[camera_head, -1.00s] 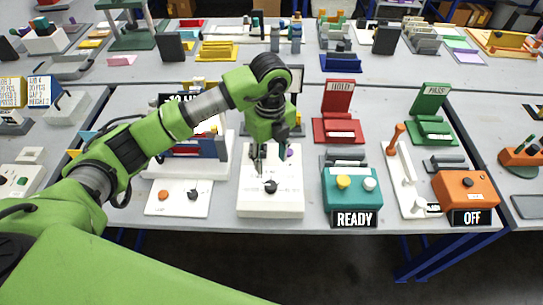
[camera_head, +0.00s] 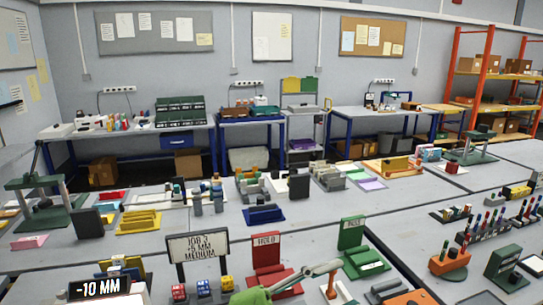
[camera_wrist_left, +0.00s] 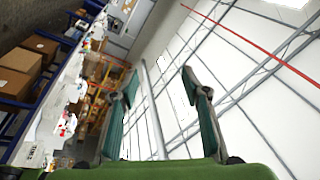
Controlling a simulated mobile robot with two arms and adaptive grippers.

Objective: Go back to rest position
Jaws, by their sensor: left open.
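My left gripper (camera_wrist_left: 160,80) is open in the left wrist view. Its two green-padded fingers stand apart with nothing between them, and the white ceiling shows behind. My right gripper is in neither view.
Shelving (camera_head: 490,75) stands at the back right. Boxes (camera_wrist_left: 20,60) show at left in the wrist view.

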